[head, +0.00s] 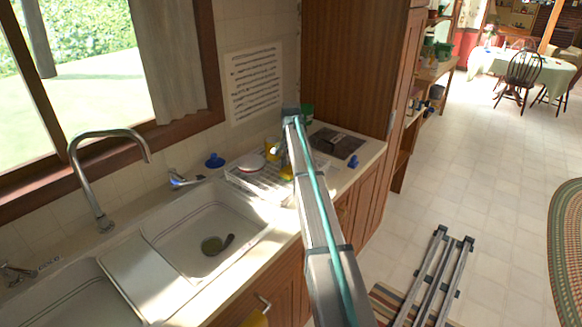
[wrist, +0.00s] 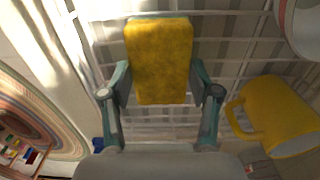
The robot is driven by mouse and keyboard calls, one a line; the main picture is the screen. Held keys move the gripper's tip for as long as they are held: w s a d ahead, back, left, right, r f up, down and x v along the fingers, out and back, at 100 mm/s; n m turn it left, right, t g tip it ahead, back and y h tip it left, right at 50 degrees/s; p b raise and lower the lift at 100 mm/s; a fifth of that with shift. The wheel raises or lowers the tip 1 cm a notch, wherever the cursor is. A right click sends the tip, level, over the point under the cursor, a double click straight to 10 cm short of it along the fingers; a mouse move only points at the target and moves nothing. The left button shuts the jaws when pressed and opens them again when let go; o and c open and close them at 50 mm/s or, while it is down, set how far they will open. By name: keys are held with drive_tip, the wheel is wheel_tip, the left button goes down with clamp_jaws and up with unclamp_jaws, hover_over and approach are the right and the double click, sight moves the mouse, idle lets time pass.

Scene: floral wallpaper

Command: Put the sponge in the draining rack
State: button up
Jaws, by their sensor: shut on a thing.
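The sponge (wrist: 158,60) is a yellow block with a greenish edge at its far end. My gripper (wrist: 160,82) is shut on it, one finger on each side. In the wrist view the sponge shows over the white wire draining rack (wrist: 225,14); I cannot tell whether it touches the wires. In the head view the rack (head: 262,184) stands on the counter right of the sink, and my arm hides the gripper and part of the rack. A yellow patch beside the arm there may be the sponge.
A yellow mug (wrist: 272,112) is close to the right of my gripper in the wrist view. A dish (head: 251,162) sits at the rack's back. A faucet (head: 100,165) rises behind the sink.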

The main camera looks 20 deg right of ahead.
drive_tip(key=shift+f, duration=0.4)
drive_tip(key=shift+f, duration=0.1)
drive_tip(key=o, duration=1.1)
drive_tip(key=shift+c, duration=0.2)
wheel_tip(320, 180, up, 12)
drive_tip(key=b, duration=0.3)
